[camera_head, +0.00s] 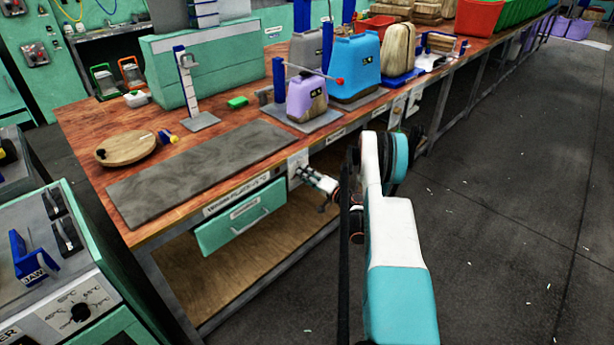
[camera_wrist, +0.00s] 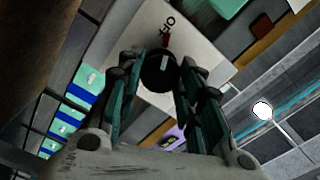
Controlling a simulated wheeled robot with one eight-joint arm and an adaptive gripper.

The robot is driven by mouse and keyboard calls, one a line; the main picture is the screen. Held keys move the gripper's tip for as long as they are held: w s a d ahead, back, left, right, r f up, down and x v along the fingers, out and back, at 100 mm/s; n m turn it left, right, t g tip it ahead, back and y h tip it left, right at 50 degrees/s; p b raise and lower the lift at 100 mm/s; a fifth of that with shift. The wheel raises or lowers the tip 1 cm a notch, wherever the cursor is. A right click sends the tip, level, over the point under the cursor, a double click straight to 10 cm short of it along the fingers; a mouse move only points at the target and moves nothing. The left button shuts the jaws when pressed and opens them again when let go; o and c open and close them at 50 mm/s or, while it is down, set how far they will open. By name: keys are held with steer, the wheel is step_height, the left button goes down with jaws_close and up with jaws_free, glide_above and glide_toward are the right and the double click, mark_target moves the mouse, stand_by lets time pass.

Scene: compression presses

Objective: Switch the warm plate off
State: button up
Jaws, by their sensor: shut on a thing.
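The warm plate is likely the flat grey slab (camera_head: 200,172) on the front of the wooden bench. A pale switch panel (camera_head: 297,162) is on the bench's front edge, right of a green drawer. In the wrist view the panel (camera_wrist: 135,38) carries a round black knob (camera_wrist: 158,74) with a white mark, and a red mark and small dark symbols beside it. My gripper (camera_head: 326,187) is at the panel; in the wrist view its fingers (camera_wrist: 163,82) are closed on both sides of the knob. The knob is hidden in the head view.
A round wooden board (camera_head: 125,148) lies behind the slab. A green drawer (camera_head: 240,220) is below the bench edge. A dial console (camera_head: 75,310) stands front left.

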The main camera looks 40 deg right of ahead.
steer(key=shift+f+n, duration=0.1)
steer(key=shift+n, duration=0.5)
steer(key=o, duration=1.1)
steer(key=shift+c, duration=0.2)
